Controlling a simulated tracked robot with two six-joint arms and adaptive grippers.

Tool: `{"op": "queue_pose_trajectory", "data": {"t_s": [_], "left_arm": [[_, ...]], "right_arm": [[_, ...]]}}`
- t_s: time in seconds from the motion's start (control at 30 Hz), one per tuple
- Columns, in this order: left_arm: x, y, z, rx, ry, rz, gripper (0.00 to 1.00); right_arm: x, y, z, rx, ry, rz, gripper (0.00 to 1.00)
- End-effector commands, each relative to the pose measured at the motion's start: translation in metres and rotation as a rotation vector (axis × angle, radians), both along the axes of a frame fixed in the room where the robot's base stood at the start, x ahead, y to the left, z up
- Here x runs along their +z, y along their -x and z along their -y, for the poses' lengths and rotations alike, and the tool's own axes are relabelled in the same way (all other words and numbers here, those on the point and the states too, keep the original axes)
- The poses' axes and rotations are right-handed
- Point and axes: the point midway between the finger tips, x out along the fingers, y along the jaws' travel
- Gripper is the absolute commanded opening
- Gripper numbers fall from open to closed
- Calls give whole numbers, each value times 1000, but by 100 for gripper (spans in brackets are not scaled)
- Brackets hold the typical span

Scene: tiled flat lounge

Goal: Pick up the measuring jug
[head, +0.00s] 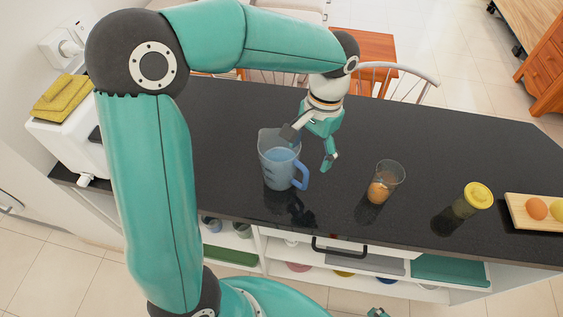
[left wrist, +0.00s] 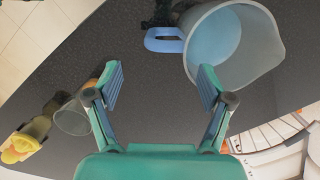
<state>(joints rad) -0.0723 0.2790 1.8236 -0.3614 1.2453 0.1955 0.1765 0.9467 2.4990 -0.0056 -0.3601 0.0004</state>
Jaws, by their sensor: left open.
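The measuring jug (head: 277,168) is a clear grey-blue jug with a blue handle and bluish contents, upright on the dark counter. In the left wrist view the jug (left wrist: 238,48) is at the upper right, its blue handle (left wrist: 164,40) pointing left. My left gripper (head: 308,148) is open at the jug's upper right side. One finger overlaps the rim in the head view, and the other is right of the jug, above the handle. In the left wrist view the gap between the fingers (left wrist: 162,80) is empty, with the handle beyond it. Contact cannot be told.
A glass with orange-brown contents (head: 384,184) stands right of the jug, then a yellow-lidded jar (head: 472,200) and a wooden board (head: 517,203) with round fruit or eggs. A chair (head: 400,72) is behind the counter. A small bit of what looks like my right gripper shows at the bottom edge.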

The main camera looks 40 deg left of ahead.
Motion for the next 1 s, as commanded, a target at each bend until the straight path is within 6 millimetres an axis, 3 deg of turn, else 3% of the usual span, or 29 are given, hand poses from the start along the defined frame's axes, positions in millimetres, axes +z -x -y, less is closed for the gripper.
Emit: {"op": "queue_pose_trajectory", "data": {"t_s": [0.4,0.7,1.0], "left_arm": [[-44,18,-5,-2,-1,-3,80],[-49,18,-5,-3,0,0,80],[-49,18,-4,-4,1,0,30]], "right_arm": [[10,0,0,0,0,0,88],[10,0,0,0,0,0,88],[10,0,0,0,0,0,88]]}}
